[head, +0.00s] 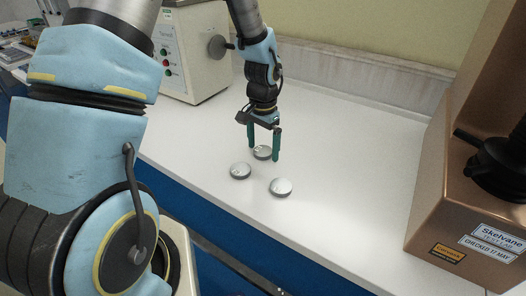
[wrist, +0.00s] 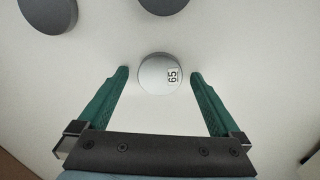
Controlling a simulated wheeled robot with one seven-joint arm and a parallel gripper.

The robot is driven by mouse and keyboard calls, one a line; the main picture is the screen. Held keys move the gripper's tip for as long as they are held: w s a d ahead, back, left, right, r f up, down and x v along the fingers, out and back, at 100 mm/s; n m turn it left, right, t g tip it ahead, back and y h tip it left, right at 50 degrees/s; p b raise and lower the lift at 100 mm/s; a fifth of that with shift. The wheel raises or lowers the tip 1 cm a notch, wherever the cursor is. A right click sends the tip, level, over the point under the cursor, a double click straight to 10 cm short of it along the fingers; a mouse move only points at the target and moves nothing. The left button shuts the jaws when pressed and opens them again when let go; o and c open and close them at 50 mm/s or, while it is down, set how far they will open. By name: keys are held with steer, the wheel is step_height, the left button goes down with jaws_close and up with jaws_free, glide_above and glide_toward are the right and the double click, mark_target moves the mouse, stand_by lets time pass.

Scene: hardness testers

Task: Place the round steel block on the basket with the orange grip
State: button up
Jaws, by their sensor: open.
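Three round, flat metal blocks lie on the white bench. The back one (head: 262,153) is between the fingers of my gripper (head: 264,151). In the wrist view this block (wrist: 154,79), marked 65, sits between the two green fingertips (wrist: 159,74), with a gap on each side. My gripper is open, points down and holds nothing. The other two blocks, the left one (head: 241,170) and the front one (head: 281,187), lie nearer the bench's front edge. Two darker discs (wrist: 48,14) show at the top of the wrist view. No basket or orange grip is in view.
A pale tester (head: 188,60) with coloured buttons stands at the back left. A brown tester (head: 440,215) labelled Skelvane stands at the right. The bench (head: 345,150) is clear between the blocks and the brown tester. A wall strip runs along the back.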

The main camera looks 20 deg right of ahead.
steer(key=shift+c, duration=0.2)
jaws_close()
stand_by(0.6)
